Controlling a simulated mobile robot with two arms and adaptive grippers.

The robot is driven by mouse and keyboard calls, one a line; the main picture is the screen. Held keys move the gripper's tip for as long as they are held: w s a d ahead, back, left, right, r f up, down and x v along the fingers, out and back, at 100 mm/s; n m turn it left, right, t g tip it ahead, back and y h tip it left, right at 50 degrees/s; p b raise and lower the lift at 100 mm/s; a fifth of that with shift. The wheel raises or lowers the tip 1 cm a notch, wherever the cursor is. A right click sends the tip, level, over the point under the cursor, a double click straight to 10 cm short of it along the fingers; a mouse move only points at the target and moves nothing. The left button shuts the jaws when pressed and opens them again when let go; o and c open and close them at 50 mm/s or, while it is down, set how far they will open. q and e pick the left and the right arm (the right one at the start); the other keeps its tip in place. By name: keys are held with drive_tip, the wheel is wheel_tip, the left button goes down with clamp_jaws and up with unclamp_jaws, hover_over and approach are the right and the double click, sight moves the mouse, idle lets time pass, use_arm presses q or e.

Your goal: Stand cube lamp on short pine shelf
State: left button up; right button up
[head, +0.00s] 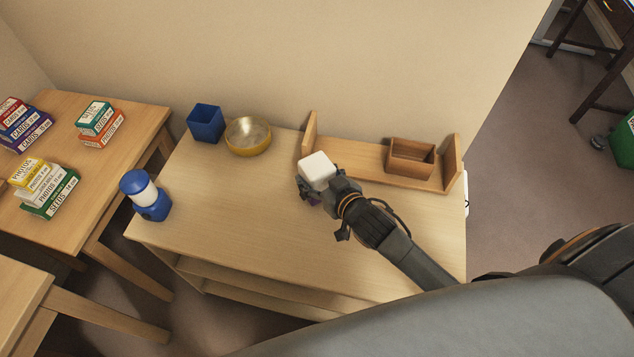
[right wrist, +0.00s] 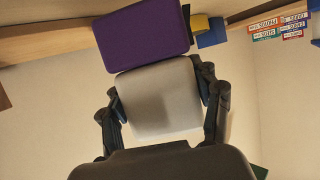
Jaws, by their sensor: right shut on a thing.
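The cube lamp (head: 318,168) has a white cube on a purple base. My right gripper (head: 322,182) is shut on its white cube. The right wrist view shows the white cube (right wrist: 160,98) between the fingers, with the purple base (right wrist: 148,35) towards the desk. The short pine shelf (head: 358,154) stands against the wall on the desk, with an upright board at each end. The lamp is in front of the shelf's left end in the head view. Whether its base touches the desk cannot be told. My left gripper is not in view.
A wooden box (head: 397,163) occupies the shelf's right part; its left part looks clear. A yellow bowl (head: 260,149), a blue cup (head: 205,125) and a blue-and-white lantern (head: 151,208) stand on the desk (head: 230,220). Boxes are stacked on the left table (head: 140,108).

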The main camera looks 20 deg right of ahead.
drive_tip(key=shift+w+f+b, duration=0.15)
drive_tip(key=shift+f+b, duration=0.15)
drive_tip(key=shift+f, duration=1.35)
drive_tip(key=shift+f, duration=0.1)
drive_tip(key=o, duration=1.4)
drive_tip(key=shift+f, duration=0.1)
drive_tip(key=shift+c, duration=0.2)
